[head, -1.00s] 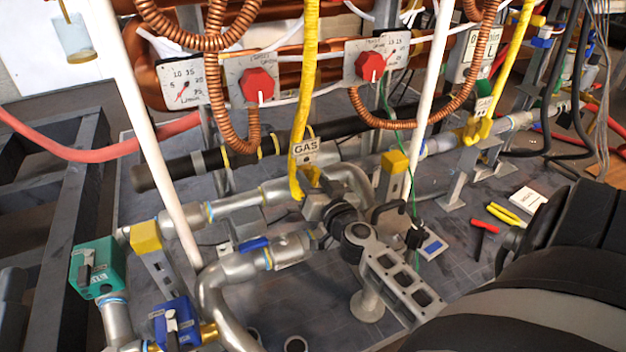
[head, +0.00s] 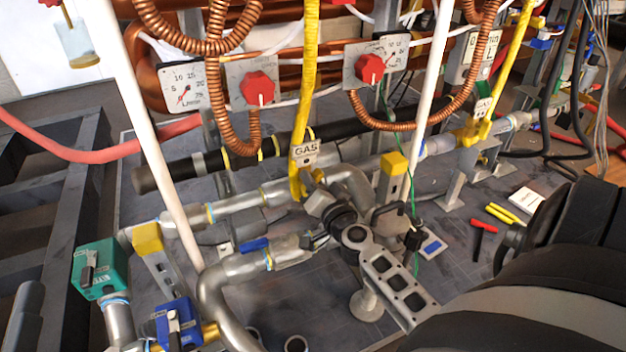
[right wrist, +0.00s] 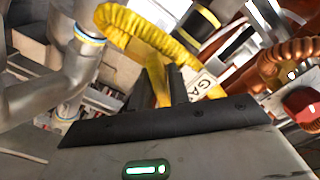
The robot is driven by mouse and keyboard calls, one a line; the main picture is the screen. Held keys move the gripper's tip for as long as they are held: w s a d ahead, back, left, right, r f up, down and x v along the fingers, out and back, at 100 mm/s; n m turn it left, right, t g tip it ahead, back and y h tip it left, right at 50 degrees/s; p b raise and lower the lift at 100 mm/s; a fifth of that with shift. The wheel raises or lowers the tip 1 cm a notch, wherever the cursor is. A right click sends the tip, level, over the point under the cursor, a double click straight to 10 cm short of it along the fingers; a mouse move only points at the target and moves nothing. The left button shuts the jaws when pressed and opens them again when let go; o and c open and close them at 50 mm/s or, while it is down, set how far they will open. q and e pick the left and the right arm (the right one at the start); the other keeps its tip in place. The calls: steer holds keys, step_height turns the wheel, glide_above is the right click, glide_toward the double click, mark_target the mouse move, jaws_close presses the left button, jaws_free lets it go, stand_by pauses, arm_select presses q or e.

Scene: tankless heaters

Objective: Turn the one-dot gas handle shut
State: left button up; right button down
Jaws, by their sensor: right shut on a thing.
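A yellow gas hose (head: 307,90) runs down past a white GAS tag (head: 306,152) to a valve on the grey pipe. Marks under the lettering are too small to count surely. My right gripper (head: 318,196) is at this valve, just below the tag, and hides much of it. In the right wrist view, my right gripper (right wrist: 168,85) is shut on the yellow gas handle (right wrist: 153,72), which stands between its fingers. The tag (right wrist: 203,85) shows just right of the fingers. My left gripper is not in view.
A second yellow hose with a GAS tag (head: 483,107) stands at right. Red knobs (head: 258,88) and coiled copper pipes hang behind. A yellow-capped post (head: 394,164) is close right of my gripper. White upright pipes (head: 158,150) flank the area.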

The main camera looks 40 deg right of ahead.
steer(key=m, duration=0.6)
steer(key=shift+m, duration=1.2)
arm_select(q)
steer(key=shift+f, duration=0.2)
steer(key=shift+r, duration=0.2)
arm_select(e)
steer(key=shift+m, duration=0.4)
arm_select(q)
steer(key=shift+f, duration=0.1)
arm_select(e)
steer(key=c, duration=1.4)
jaws_free()
steer(key=shift+c, duration=0.2)
steer(key=shift+s, duration=0.1)
